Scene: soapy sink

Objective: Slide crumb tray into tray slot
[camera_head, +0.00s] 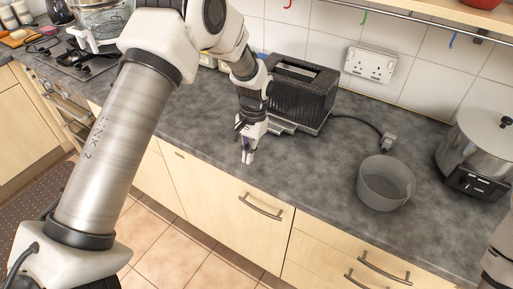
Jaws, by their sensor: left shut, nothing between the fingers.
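The black toaster (310,92) stands on the grey worktop against the tiled wall. A thin dark, flat piece with a paler edge, apparently the crumb tray (286,127), shows low at the toaster's front-left side. My left gripper partly hides it, and I cannot tell how far it sits in the slot. The slot itself is not visible. My left gripper (247,157) is shut and empty, pointing down just in front and to the left of the tray, near the worktop's front edge. My right gripper is out of view.
A grey bowl (386,184) stands right of the toaster, with a plug and cable (388,141) behind it. A steel cooker (482,150) stands at far right. Worktop between toaster and bowl is clear. A wall socket (370,65) is behind.

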